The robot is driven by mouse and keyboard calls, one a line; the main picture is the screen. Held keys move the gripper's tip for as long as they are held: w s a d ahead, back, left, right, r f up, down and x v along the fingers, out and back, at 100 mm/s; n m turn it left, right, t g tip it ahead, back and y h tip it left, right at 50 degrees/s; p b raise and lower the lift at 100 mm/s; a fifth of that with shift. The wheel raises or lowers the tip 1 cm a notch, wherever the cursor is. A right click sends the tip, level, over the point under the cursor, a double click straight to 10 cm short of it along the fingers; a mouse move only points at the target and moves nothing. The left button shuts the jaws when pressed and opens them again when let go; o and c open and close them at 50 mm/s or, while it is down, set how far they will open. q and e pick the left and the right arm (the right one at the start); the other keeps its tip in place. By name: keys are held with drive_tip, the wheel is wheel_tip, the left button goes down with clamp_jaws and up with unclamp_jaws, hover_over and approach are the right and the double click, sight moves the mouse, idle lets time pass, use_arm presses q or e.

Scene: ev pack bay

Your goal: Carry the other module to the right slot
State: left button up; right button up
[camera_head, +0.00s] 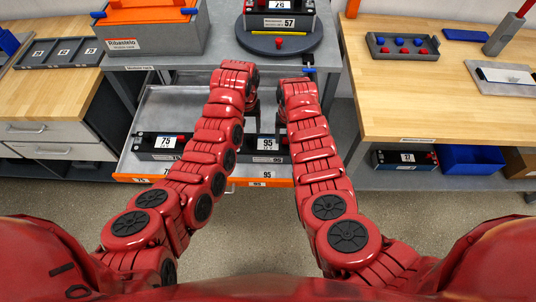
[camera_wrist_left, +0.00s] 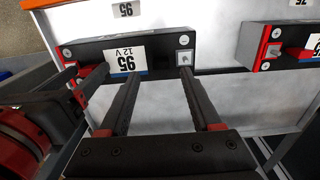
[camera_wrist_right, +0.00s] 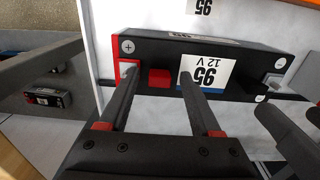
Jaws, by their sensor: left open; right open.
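In the head view a black module labelled 95 (camera_head: 267,144) lies in the right part of an open drawer (camera_head: 212,104). A second black module, labelled 75 (camera_head: 155,145), lies in its left part. My left gripper (camera_wrist_left: 158,72) is open, with its fingertips at the 95 module (camera_wrist_left: 92,52). My right gripper (camera_wrist_right: 160,72) is open, with its fingertips at the same module (camera_wrist_right: 240,62), near its red end. Neither holds it; whether the fingertips touch it, I cannot tell. My arms hide part of the drawer. I cannot identify the right slot.
Behind the drawer, a dark round turntable (camera_head: 303,44) carries a stacked module labelled 57 (camera_head: 266,21). A grey and orange case (camera_head: 150,38) stands to its left. The right bench holds a tray of red and blue parts (camera_head: 402,51). A blue bin (camera_head: 470,159) sits below it.

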drive_tip(key=shift+r, duration=0.15)
use_arm(q)
wheel_tip(320, 180, up, 6)
drive_tip(key=shift+f, duration=0.2)
use_arm(e)
wheel_tip(320, 180, up, 12)
use_arm(q)
drive_tip(key=shift+w, duration=0.1)
use_arm(e)
drive_tip(key=shift+f, duration=0.2)
idle(0.4)
